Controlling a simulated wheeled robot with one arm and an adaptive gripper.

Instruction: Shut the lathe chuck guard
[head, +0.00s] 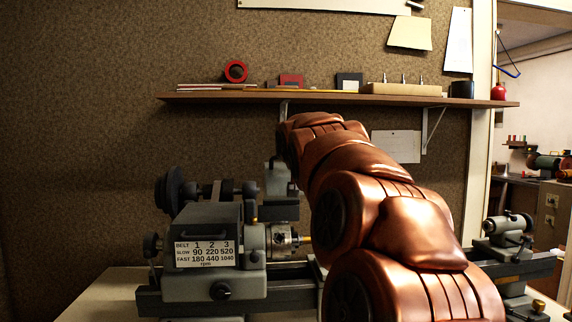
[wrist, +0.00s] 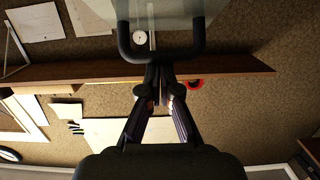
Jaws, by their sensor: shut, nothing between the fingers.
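The clear lathe chuck guard (wrist: 185,12) shows at the top of the wrist view, with a dark U-shaped handle (wrist: 198,42) on its near edge. Its far part is cut off by the frame. My gripper (wrist: 159,72) is shut and empty, its fingertips just beside the middle of the handle bar; I cannot tell if they touch it. In the head view the lathe headstock (head: 208,222) stands left of centre, with the metal chuck (head: 285,238) on its right, uncovered from this side. My copper arm hides the gripper and most of the guard there.
A wall shelf (head: 210,97) behind the lathe carries a red roll (head: 236,71), boxes and a wooden block (head: 400,88). The tailstock (head: 507,225) stands at the right. The wrist view is upside down, with the shelf (wrist: 75,72) across it.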

